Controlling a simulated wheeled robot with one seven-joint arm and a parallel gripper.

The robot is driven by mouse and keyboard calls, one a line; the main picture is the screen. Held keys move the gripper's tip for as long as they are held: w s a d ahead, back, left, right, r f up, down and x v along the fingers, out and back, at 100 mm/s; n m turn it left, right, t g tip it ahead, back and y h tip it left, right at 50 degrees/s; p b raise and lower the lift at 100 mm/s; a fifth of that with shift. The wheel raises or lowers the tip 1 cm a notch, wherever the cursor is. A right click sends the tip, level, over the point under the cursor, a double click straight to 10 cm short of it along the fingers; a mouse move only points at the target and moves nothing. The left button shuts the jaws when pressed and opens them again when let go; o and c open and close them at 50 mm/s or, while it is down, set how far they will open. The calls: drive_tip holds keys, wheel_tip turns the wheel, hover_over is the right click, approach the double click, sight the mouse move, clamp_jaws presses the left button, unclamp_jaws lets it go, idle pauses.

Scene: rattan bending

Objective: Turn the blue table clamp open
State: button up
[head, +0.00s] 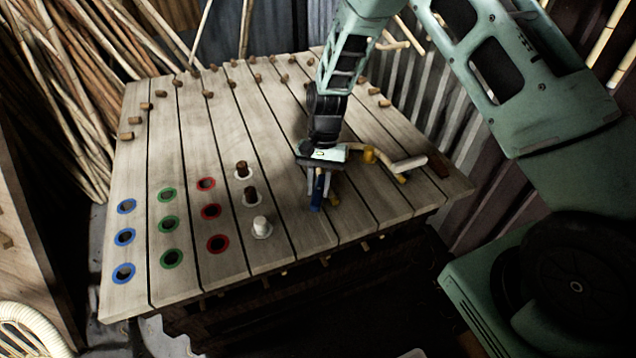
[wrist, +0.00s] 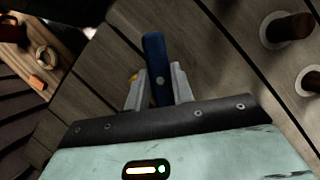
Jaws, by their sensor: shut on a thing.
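The blue table clamp (head: 315,200) stands on the plank table (head: 190,120), right of the pegs. In the wrist view its blue handle (wrist: 154,55) runs between my two fingers and sticks out past their tips. My gripper (head: 318,172) points down at the clamp from above. In the wrist view my gripper (wrist: 158,88) is shut on the blue handle, with one grey finger on each side. The lower part of the clamp is hidden behind my gripper in the wrist view.
Blue, green and red ringed holes (head: 168,224) lie farther left. Several small wooden pegs line the table's back.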

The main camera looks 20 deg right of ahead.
drive_tip(key=n+h, duration=0.1)
drive_tip(key=n, duration=0.3)
drive_tip(key=n+h, duration=0.1)
drive_tip(key=n, duration=0.1)
drive_tip(key=shift+w+a+r+n+g+h, duration=0.1)
drive_tip(key=shift+w+n+g+h, duration=0.2)
idle(0.5)
drive_tip(key=o, duration=1)
drive_tip(key=b+v, duration=0.2)
drive_tip(key=v, duration=1.5)
drive_tip(key=shift+w+r+b, duration=0.1)
drive_tip(key=shift+r+b, duration=0.05)
drive_tip(key=shift+b, duration=0.2)
